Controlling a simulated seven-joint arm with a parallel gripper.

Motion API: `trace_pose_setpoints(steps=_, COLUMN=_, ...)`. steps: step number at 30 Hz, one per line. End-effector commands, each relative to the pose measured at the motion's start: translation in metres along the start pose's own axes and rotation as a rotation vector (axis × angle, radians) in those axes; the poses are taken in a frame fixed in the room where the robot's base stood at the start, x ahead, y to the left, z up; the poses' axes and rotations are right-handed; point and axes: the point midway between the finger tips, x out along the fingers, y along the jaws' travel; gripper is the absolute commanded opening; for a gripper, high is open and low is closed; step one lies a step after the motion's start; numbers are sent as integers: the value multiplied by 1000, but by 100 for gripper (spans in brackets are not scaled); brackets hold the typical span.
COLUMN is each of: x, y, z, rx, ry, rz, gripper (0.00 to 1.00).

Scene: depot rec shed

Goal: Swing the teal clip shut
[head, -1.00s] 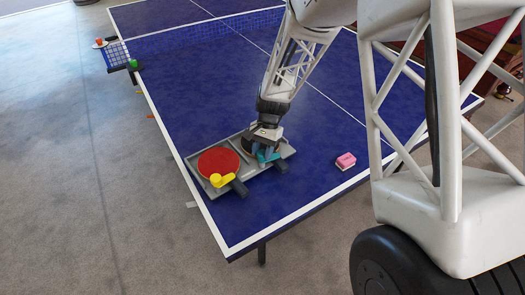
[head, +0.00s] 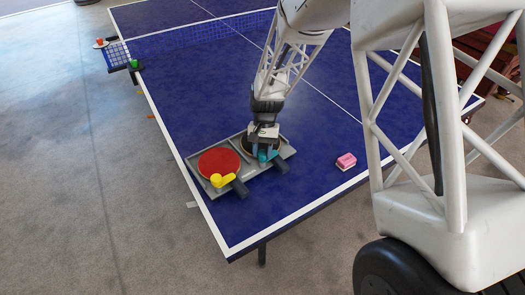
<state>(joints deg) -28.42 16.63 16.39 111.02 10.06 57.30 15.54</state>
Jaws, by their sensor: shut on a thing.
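The teal clip (head: 269,155) sits at the right half of a grey tray (head: 213,194) on the blue table. It lies by the handle (head: 279,163) of a dark paddle (head: 247,144), which is mostly hidden under my gripper. My gripper (head: 265,154) points down over this paddle and is shut on the teal clip. The fingertips and the clip's exact angle are too small to make out fully. In the left half of the tray, a red paddle (head: 218,161) lies flat with a yellow clip (head: 222,180) at its handle.
A pink block (head: 346,161) lies on the table right of the tray. The table (head: 265,205) is bare in front of the tray.

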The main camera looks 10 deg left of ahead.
Motion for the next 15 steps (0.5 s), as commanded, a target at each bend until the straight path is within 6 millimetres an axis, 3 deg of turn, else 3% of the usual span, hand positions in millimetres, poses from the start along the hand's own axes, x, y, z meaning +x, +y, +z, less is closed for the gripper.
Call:
trace_pose_setpoints(steps=1, x=0, y=0, z=0, rx=0, ry=0, rz=0, gripper=42)
trace_pose_setpoints(steps=5, x=0, y=0, z=0, rx=0, ry=0, rz=0, gripper=62)
trace_pose_setpoints(steps=15, x=-1, y=0, z=0, rx=0, ry=0, rz=0, gripper=62)
